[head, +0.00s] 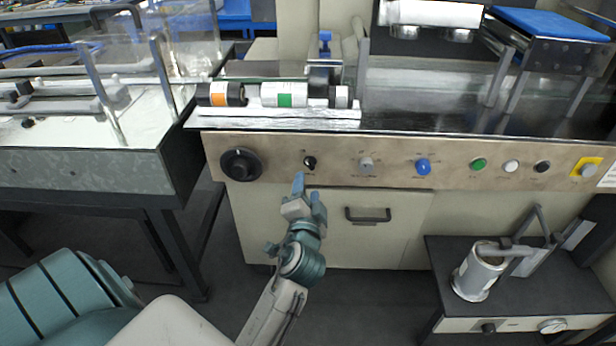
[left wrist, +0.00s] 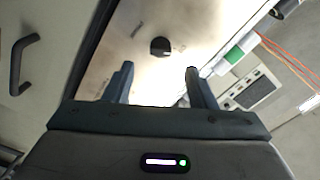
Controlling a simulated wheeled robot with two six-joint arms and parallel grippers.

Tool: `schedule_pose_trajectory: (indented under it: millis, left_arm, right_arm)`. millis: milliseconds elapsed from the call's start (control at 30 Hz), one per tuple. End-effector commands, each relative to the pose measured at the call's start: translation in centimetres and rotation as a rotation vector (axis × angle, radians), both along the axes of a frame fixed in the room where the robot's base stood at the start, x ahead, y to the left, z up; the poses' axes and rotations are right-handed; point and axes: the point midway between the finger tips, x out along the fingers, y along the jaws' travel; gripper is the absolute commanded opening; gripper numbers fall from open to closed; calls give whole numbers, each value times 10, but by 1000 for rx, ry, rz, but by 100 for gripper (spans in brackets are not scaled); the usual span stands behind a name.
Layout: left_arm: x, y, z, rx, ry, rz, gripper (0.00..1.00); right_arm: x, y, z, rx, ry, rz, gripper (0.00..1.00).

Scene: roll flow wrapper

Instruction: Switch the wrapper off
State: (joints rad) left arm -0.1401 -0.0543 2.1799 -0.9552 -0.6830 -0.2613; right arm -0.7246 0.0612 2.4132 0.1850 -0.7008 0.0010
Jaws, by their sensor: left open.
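The wrapper's steel control panel (head: 400,178) runs across the machine front. A small black rotary switch (head: 309,162) with a light pointer mark sits on its left part; its label is too small to read. In the left wrist view this black switch (left wrist: 160,46) lies ahead, roughly between the fingers and apart from them. My left gripper (head: 307,187) is open and empty, just below the switch in the head view. Its two fingers (left wrist: 157,82) stand well apart in the left wrist view. My right gripper is not in view.
A large black dial (head: 240,165) is left of the switch. A grey knob (head: 366,165), blue knob (head: 423,167), green button (head: 478,163), white button (head: 511,166), black button (head: 542,167) and yellow-backed button (head: 587,168) are to its right. A door handle (head: 368,215) protrudes below.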

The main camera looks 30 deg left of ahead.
Motion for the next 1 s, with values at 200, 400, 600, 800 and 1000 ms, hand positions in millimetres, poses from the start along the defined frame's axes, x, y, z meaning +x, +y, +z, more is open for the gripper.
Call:
schedule_pose_trajectory:
  millis: [200, 400, 600, 800, 1000]
  left_arm:
    - [-26, -16, -1, -3, 1, 1, 51]
    - [-34, -20, 0, 0, -1, 1, 51]
    - [-34, -21, 1, 0, -1, 1, 51]
    - [-34, -20, 0, 0, -1, 1, 51]
    - [-37, -21, -6, -28, 4, -12, 51]
  right_arm:
    - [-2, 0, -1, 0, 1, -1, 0]
    - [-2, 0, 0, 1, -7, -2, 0]
    - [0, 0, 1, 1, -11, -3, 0]
    - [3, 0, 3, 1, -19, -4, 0]
    - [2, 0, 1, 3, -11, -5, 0]
